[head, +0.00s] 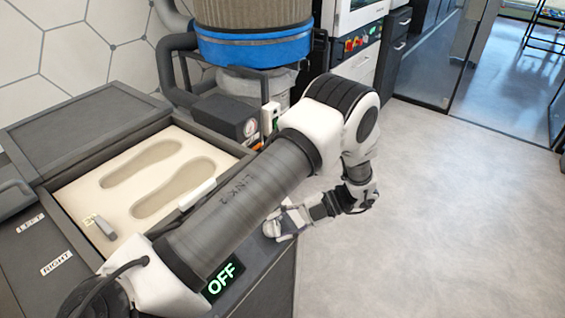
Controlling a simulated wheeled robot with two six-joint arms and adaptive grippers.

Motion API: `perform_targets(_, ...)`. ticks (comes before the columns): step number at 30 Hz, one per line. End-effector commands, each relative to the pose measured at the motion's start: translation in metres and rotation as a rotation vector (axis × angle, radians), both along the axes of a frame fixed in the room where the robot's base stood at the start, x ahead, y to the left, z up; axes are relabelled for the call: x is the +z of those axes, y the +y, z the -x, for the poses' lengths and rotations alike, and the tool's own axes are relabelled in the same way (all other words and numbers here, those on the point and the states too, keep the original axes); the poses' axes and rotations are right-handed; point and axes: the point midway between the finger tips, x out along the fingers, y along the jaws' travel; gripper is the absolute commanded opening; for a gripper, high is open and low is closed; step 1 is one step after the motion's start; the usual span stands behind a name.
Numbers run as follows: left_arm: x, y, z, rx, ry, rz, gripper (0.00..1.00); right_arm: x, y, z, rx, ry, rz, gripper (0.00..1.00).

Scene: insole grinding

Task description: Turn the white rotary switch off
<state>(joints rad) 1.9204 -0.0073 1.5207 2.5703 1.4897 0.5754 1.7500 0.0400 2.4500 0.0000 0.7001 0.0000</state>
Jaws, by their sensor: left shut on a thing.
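My left gripper (282,223) is at the right edge of the dark machine cabinet, reaching in from the right with my arm arched over the cabinet. It is shut on the white rotary switch (270,228), which is mostly hidden by the fingers, so I cannot tell the angle of its knob. A small black display (222,277) on the cabinet's front edge, below my arm, shows OFF in green letters. My right gripper is out of view.
A pale tray (83,193) with two insole-shaped hollows is set in the cabinet top, with LEFT and RIGHT labels at its left. A pressure gauge box (227,118) and a blue-banded dust collector (254,50) stand behind. The floor at right is clear.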

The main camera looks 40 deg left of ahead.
Motion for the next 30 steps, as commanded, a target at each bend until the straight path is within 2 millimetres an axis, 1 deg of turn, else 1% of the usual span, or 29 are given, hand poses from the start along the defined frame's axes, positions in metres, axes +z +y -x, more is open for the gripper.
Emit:
perform_targets(1, 0.0047, 0.0027, -0.0018, 0.026, -0.034, -0.005, 0.11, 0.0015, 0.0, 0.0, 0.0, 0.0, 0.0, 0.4)
perform_targets(9, 0.0074, 0.0045, -0.0007, 0.177, -0.203, -0.024, 0.1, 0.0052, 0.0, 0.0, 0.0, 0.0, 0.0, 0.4)
perform_targets(15, 0.008, 0.0052, 0.0003, 0.255, -0.287, -0.034, 0.1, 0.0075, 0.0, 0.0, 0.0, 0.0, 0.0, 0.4)
perform_targets(21, 0.0075, 0.0056, 0.0007, 0.298, -0.335, -0.04, 0.1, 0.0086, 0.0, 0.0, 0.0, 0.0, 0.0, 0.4)
perform_targets(30, 0.0073, 0.0057, 0.0009, 0.312, -0.351, -0.042, 0.1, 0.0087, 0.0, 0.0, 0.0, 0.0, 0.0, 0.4)
